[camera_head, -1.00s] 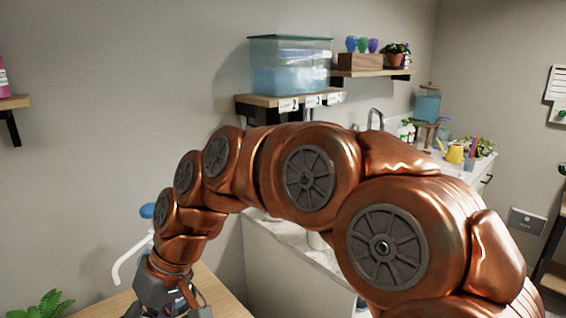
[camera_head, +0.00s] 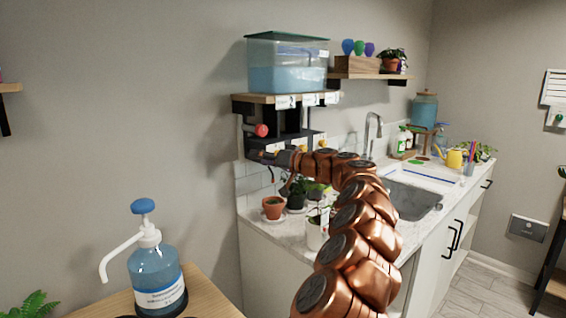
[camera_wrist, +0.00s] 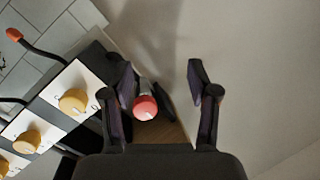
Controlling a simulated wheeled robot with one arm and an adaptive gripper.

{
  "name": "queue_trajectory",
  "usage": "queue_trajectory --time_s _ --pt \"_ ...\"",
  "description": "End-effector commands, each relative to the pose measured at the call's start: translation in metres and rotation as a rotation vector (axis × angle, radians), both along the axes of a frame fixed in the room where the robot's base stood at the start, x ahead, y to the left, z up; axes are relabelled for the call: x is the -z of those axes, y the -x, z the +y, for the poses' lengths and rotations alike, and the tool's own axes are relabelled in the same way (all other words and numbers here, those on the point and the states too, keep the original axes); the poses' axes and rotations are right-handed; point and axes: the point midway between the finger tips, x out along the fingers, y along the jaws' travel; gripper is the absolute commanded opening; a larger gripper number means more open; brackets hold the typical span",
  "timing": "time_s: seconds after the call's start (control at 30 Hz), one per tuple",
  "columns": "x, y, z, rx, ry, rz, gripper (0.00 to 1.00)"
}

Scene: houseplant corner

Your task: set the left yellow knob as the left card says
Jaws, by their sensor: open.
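Three yellow knobs on white plates run in a slanting row on a dark unit in the wrist view. The one nearest my gripper, the left yellow knob (camera_wrist: 72,101), is just left of my fingers and apart from them. My gripper (camera_wrist: 161,78) is open and empty. In the head view my gripper (camera_head: 262,156) is at the left end of the unit under the shelf, and the left knob cannot be made out there. The left card (camera_head: 285,102) is on the shelf's front edge; its writing is too small to read.
A red knob (camera_wrist: 145,107) on a grey stem shows between my fingers, and in the head view (camera_head: 261,130). A blue-water tank (camera_head: 288,65) stands on the shelf. Potted plants (camera_head: 273,207) are on the counter below. A pump bottle (camera_head: 156,272) stands front left.

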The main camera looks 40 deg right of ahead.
Motion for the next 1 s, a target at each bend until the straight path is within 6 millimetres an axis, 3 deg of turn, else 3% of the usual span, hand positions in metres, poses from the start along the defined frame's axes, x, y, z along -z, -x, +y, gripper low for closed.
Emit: queue_trajectory --time_s 0.03,0.1,0.2,0.3,0.47,1.0 --pt "0.009 0.009 -0.033 0.059 0.015 -0.02 0.6" --pt "0.016 0.02 -0.066 0.122 0.036 -0.041 0.6" --pt "0.021 0.035 -0.099 0.187 0.062 -0.061 0.6" --pt "0.022 0.043 -0.115 0.221 0.077 -0.071 0.6" --pt "0.023 0.04 -0.12 0.232 0.082 -0.073 0.6" --pt "0.023 -0.009 -0.119 0.23 0.082 -0.07 0.6"
